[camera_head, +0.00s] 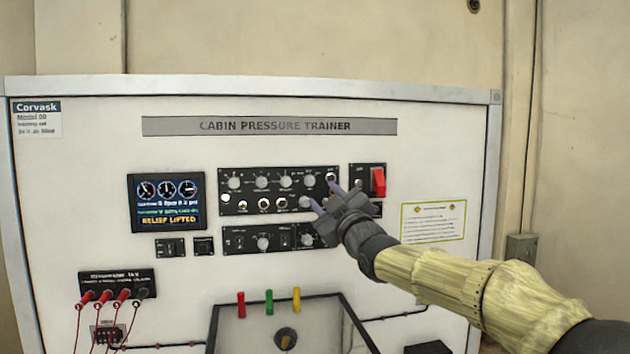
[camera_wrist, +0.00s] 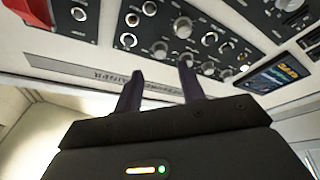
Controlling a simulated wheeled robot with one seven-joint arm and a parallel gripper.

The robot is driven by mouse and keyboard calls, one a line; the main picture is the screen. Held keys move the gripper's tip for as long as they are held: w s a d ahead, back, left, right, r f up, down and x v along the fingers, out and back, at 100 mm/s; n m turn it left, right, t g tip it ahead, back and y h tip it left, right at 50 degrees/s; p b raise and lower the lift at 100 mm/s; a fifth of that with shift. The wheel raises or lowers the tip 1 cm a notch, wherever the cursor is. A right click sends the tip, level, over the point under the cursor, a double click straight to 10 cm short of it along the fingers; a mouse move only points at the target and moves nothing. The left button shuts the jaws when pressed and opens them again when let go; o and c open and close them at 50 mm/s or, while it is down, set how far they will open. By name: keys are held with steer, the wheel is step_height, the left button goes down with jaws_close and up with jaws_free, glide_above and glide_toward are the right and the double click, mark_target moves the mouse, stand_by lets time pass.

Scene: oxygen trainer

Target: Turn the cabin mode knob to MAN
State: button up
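The black upper control panel (camera_head: 226,208) on the white trainer board carries several grey knobs in rows. The labels are too small to read, so I cannot tell which one is the cabin mode knob or where MAN lies. My gripper (camera_head: 322,196) is at the right end of this panel, its two dark fingers spread apart. In the wrist view my gripper (camera_wrist: 160,72) is open with nothing held. A small knob (camera_wrist: 160,50) shows beyond the gap between the fingertips, and a larger knob (camera_wrist: 183,27) lies farther off. Contact with either cannot be made out.
A red guarded switch (camera_head: 378,182) is just right of my gripper. A lower panel (camera_head: 270,239) with more knobs sits below. A display (camera_head: 168,203) at left reads "RELIEF LIFTED". Red leads (camera_head: 104,297) hang at lower left.

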mark_target(312, 183)
steer(key=p+x, duration=0.2)
steer(key=x, duration=0.3)
steer(key=shift+r+p, duration=0.25)
steer(key=shift+p, duration=0.15)
steer(key=shift+w+a, duration=0.25)
steer(key=shift+w, duration=0.25)
jaws_close()
